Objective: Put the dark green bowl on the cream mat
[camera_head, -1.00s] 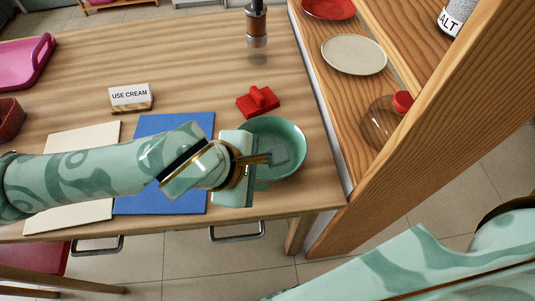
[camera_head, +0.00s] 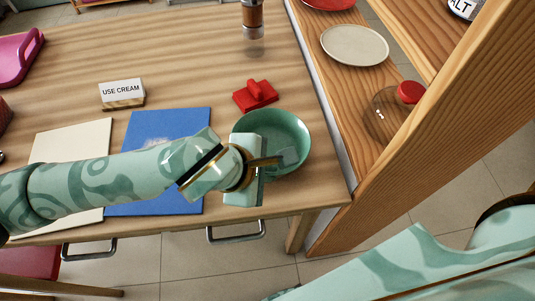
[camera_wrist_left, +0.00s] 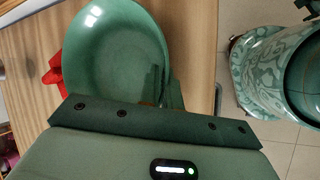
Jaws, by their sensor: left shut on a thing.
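The dark green bowl (camera_head: 283,131) stands at the right end of the table, near its front edge. My left gripper (camera_head: 272,161) is shut on the bowl's near side. In the left wrist view the bowl (camera_wrist_left: 112,48) fills the space in front of the gripper (camera_wrist_left: 160,90), its rim against the fingers. The cream mat (camera_head: 82,143) lies flat at the left of the table, partly hidden under my left arm. My right gripper is out of view; only part of what looks like my right arm shows at lower right.
A blue mat (camera_head: 170,128) lies beside the cream mat, under my arm. A "USE CREAM" sign (camera_head: 122,93) stands behind the mats. A red block-like object (camera_head: 256,95) sits just behind the bowl. A wooden shelf with a beige plate (camera_head: 354,45) and a glass jar (camera_head: 388,115) borders the right.

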